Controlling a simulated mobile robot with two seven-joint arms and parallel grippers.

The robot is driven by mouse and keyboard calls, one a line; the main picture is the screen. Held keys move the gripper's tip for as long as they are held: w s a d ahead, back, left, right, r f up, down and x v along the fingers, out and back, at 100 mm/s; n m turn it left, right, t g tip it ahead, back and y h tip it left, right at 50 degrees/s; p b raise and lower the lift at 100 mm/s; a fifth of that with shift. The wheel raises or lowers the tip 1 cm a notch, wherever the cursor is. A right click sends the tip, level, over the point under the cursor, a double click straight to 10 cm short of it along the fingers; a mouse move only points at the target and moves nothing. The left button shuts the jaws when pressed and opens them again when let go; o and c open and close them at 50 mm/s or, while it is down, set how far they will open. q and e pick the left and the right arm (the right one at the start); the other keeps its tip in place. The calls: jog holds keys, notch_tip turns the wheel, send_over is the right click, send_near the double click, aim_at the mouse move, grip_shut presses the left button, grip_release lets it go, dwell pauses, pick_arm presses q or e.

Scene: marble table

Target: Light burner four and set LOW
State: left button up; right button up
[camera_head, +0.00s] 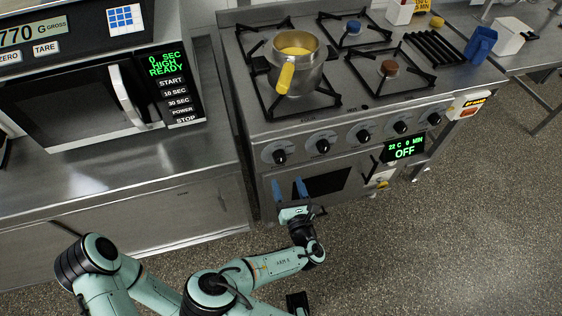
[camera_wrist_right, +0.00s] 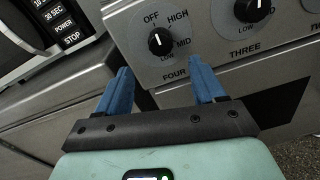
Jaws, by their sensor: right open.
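The burner four knob (camera_wrist_right: 160,42) is a round black dial on the stove's front panel, labelled FOUR, with OFF, HIGH, MID and LOW marks around it. Its white pointer line appears to point up toward OFF. In the head view it is the leftmost knob (camera_head: 279,156) of the row. My right gripper (camera_head: 288,184) is open and empty, its blue fingers pointing up toward the panel just below that knob. In the right wrist view the fingertips (camera_wrist_right: 161,68) are spread either side of the knob and below it, apart from it.
Knob three (camera_wrist_right: 256,10) sits to the right on the panel. A metal pot (camera_head: 304,72) with a yellow handle stands on the left burners. The oven display (camera_head: 404,150) reads OFF. A microwave (camera_head: 80,100) stands on the counter at left.

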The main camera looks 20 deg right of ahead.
aim_at(281, 162)
jog(key=w+p, duration=0.1)
jog(key=w, duration=0.8)
jog(key=c, duration=1.1)
